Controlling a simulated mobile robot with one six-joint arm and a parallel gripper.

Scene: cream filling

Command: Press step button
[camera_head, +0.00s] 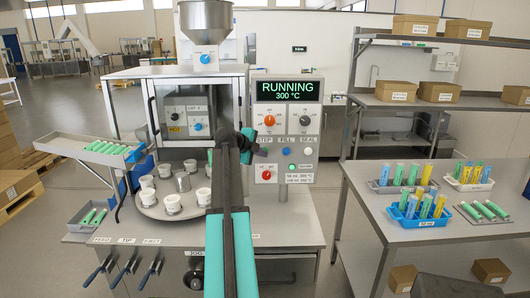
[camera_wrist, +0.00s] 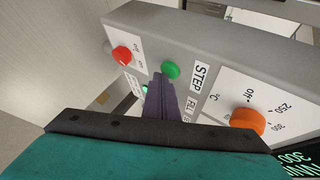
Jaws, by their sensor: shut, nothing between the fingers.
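The control panel (camera_head: 254,122) stands on the machine in the middle. In the wrist view, the green step button (camera_wrist: 171,70) sits beside the STEP label (camera_wrist: 200,77) and is largely uncovered. My gripper (camera_wrist: 161,80) is shut and empty, its dark tips just beside and below the button in that view. I cannot tell whether they touch it. In the head view, my gripper (camera_head: 260,152) is in front of the panel under the STEP label (camera_head: 265,139), and the step button is hidden there.
The blue fill button (camera_head: 288,151) and white seal button (camera_head: 308,151) lie to the right. A red knob (camera_head: 266,175) is below and an orange knob (camera_head: 269,116) above. The display (camera_head: 287,91) reads RUNNING, 300 °C. A turntable (camera_head: 151,211) with white cups is left of my arm.

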